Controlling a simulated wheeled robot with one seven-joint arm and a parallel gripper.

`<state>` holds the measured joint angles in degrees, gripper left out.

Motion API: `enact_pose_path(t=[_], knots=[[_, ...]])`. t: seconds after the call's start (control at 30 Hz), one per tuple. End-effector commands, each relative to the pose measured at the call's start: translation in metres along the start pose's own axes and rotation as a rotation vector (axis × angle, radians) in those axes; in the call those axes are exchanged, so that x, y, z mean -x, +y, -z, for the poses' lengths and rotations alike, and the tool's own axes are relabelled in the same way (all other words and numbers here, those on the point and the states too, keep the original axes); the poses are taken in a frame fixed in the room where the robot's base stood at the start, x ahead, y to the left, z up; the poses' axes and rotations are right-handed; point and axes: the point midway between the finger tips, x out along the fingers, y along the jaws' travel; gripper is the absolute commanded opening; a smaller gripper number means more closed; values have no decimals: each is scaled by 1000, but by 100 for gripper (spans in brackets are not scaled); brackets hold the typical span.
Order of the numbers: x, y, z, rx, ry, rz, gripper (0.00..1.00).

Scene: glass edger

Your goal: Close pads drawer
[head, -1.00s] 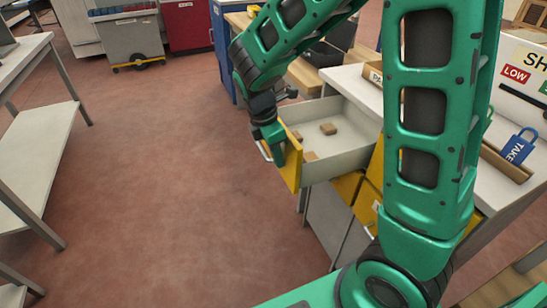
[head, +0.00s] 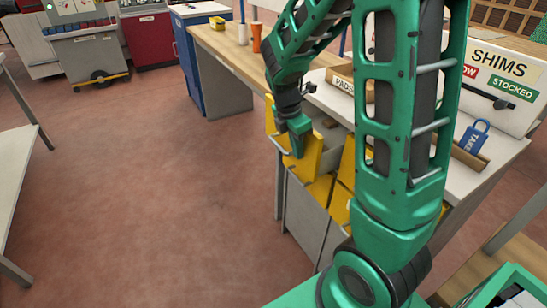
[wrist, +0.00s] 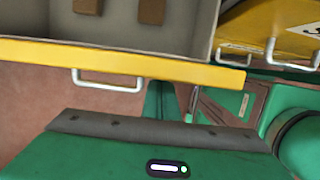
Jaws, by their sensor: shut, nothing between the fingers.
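The pads drawer (head: 309,158) has a yellow front and a grey box and stands partly open from the bench. In the wrist view its yellow front (wrist: 150,66) crosses the picture, with a pale bar handle (wrist: 107,82) and brown blocks inside the box. My gripper (head: 298,148) is shut and empty, at the outer side of the drawer front. In the wrist view the gripper (wrist: 155,130) lies below the front, and I cannot tell whether it touches. My arm hides part of the bench.
A small box labelled PADS (head: 342,84) sits on the bench top above the drawer. Other yellow drawer fronts (head: 340,203) are below and beside it. The floor at left is clear.

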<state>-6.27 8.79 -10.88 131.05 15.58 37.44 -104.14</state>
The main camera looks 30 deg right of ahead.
Motion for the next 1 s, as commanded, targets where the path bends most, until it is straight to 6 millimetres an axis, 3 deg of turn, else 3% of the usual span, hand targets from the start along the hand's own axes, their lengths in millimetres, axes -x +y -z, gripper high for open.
enact_pose_path(t=[0.2,0.4,1.0], knots=[[-12,0,-48,-4,0,1,0],[-19,0,-74,-2,0,1,0],[-22,0,-94,-10,-8,0,0]])
